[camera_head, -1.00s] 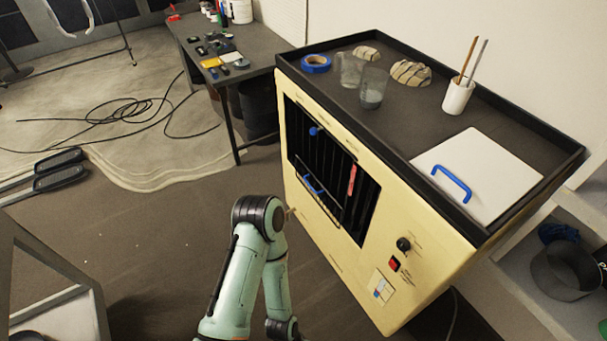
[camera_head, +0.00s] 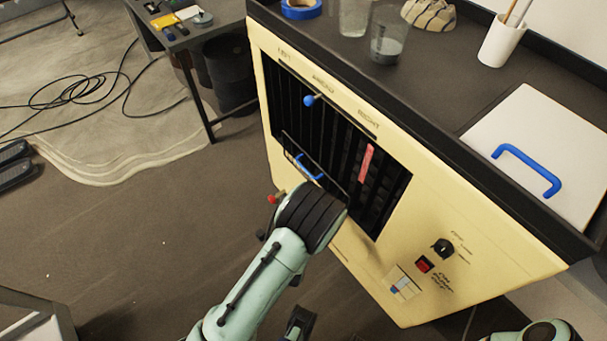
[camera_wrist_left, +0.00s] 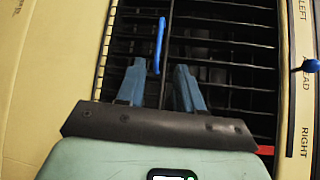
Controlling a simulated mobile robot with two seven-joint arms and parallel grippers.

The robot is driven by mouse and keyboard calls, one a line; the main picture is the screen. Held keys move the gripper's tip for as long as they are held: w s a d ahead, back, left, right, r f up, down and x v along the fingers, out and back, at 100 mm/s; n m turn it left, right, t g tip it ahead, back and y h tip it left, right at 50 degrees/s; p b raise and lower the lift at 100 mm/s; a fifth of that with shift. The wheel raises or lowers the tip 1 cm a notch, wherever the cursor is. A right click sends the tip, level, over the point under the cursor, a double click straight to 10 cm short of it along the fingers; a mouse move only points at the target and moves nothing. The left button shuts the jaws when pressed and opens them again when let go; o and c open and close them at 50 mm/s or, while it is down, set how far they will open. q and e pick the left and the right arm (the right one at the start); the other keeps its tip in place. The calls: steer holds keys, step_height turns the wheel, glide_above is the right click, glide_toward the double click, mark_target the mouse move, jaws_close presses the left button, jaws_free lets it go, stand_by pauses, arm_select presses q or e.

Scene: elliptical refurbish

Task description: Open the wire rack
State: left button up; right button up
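The wire rack (camera_head: 294,148) is a dark grille with thin bars low in the front opening of the cream machine (camera_head: 400,230). Its blue handle (camera_head: 308,168) sticks out just beyond my left wrist in the head view. In the left wrist view the handle (camera_wrist_left: 160,42) stands upright in the picture, ahead of my left gripper (camera_wrist_left: 160,72). The two blue fingers are apart, one on each side of the handle's line; the handle's near end reaches about between the tips. I cannot tell whether they touch it. My wrist hides these fingers in the head view. My right gripper is not in view.
A black dial (camera_head: 443,248) and red switch (camera_head: 425,264) are on the front panel. A white lid (camera_head: 545,150) lies on top.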

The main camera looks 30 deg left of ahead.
arm_select(q)
steer(key=b+x, duration=0.1)
steer(key=x, duration=1.1)
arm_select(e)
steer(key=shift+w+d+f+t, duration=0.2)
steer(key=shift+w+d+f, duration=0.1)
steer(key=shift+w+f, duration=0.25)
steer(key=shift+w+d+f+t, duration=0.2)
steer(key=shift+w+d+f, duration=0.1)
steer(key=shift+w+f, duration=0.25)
arm_select(q)
steer(key=shift+r, duration=0.1)
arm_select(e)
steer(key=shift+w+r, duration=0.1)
arm_select(q)
jaws_close()
